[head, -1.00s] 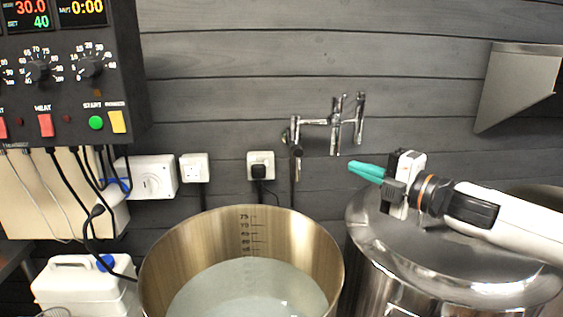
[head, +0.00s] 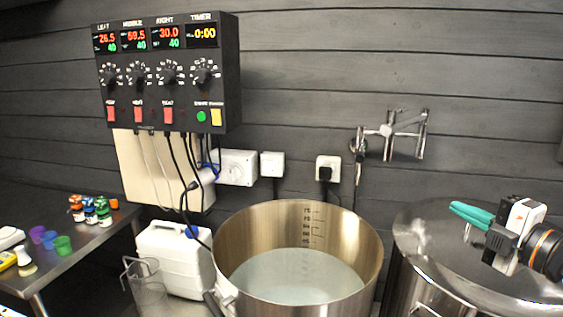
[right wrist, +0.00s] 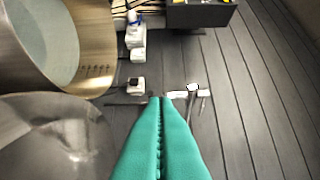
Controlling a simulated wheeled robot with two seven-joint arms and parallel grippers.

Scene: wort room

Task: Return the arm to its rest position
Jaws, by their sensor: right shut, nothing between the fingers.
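My right gripper (head: 472,213) has teal fingers and is at the right of the head view, over the lidded steel kettle (head: 440,250). Its fingers are closed together with nothing between them. In the right wrist view the teal fingers (right wrist: 160,105) lie side by side and point toward the grey plank wall (right wrist: 235,90). The right forearm is mostly cut off by the head view's right edge. My left gripper does not show.
An open steel kettle (head: 232,255) with pale liquid stands at the centre. A control box (head: 165,90) and a wall tap (head: 388,130) are on the wall. A white canister (head: 175,260) stands left of the kettle. A steel table (head: 85,240) holds small cups and bottles.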

